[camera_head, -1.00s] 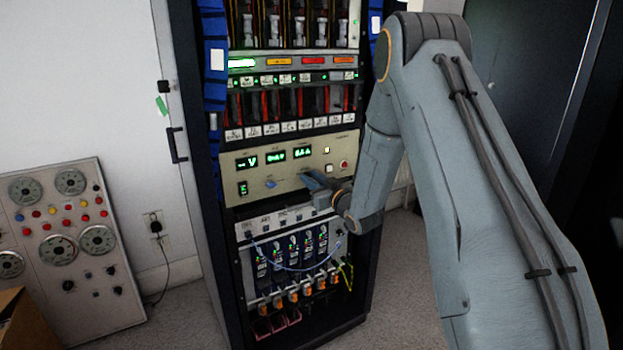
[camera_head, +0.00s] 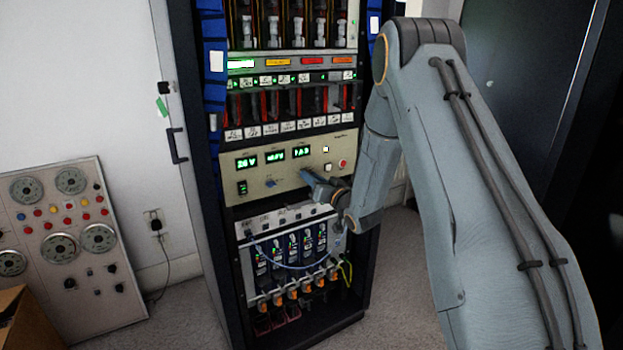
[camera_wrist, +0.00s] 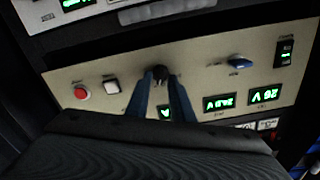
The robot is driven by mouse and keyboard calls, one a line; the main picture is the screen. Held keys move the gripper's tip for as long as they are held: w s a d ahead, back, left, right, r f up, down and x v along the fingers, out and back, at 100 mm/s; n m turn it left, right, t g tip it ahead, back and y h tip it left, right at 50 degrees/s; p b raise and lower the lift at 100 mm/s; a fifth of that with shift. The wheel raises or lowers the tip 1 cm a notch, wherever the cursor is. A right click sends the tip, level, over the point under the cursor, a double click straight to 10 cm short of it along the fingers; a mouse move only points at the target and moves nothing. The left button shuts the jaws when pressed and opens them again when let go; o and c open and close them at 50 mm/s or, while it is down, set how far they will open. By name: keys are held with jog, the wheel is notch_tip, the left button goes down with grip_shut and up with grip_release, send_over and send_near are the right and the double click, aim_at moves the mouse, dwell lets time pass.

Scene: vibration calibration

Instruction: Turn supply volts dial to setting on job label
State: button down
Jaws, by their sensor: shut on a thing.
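The beige supply panel (camera_head: 240,198) sits mid-rack, with three green displays; the left display (camera_head: 247,161) seems to read 26 V. My gripper (camera_head: 306,175) is at the right part of this panel. In the wrist view, where the panel appears upside down, the blue fingers of my gripper (camera_wrist: 160,80) are shut on a dark dial (camera_wrist: 160,72). The dial's pointer and markings are too small or hidden to read. A second, blue knob (camera_wrist: 240,63) is free; it also shows in the head view (camera_head: 270,183). No readable job label shows.
Beside the dial are a white square button (camera_wrist: 111,87) and a red button (camera_wrist: 82,93). A power switch (camera_wrist: 285,52) is at the panel's other end. Below the panel hang several modules with a blue cable (camera_head: 290,267). White tags (camera_head: 270,129) line the shelf above.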

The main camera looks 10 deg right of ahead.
jog(key=c, duration=1.6)
grip_release()
jog(key=shift+o, duration=0.2)
jog(key=shift+s, duration=0.15)
jog(key=v, duration=0.7)
jog(key=shift+s, duration=0.25)
